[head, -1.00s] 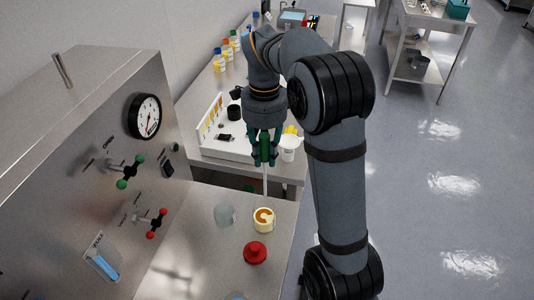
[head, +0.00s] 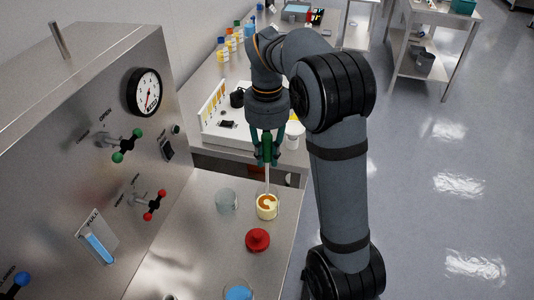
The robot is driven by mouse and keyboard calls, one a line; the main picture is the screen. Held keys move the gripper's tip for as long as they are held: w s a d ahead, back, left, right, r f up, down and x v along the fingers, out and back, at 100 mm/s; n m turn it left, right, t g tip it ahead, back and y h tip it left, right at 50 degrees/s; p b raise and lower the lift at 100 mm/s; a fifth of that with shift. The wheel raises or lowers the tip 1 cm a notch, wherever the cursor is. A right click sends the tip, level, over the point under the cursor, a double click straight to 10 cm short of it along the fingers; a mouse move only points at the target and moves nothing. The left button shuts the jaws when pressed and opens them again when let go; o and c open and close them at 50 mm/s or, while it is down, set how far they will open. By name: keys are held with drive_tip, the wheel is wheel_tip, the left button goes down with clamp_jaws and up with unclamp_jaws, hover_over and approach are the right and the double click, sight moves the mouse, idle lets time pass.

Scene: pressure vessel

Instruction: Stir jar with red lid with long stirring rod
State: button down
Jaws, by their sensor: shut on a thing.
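My gripper (head: 267,158) is shut on the green handle of the long stirring rod (head: 267,178). The rod hangs nearly upright, its pale shaft pointing down at a small clear jar (head: 266,208) with cream and orange-brown contents. The rod's lower end meets the jar's opening in the picture; I cannot tell how deep it reaches. The red lid (head: 257,240) lies off the jar, on the steel worktop in front of it.
An empty-looking glass beaker (head: 226,201) stands just left of the jar. A container with blue liquid (head: 238,291) is at the near edge. The steel panel with a gauge (head: 144,92) and valve handles rises on the left. A white tray (head: 215,130) sits behind.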

sight(267, 174)
drive_tip(key=shift+f+b, duration=3)
drive_tip(key=shift+f, duration=0.45)
drive_tip(key=shift+s, duration=0.2)
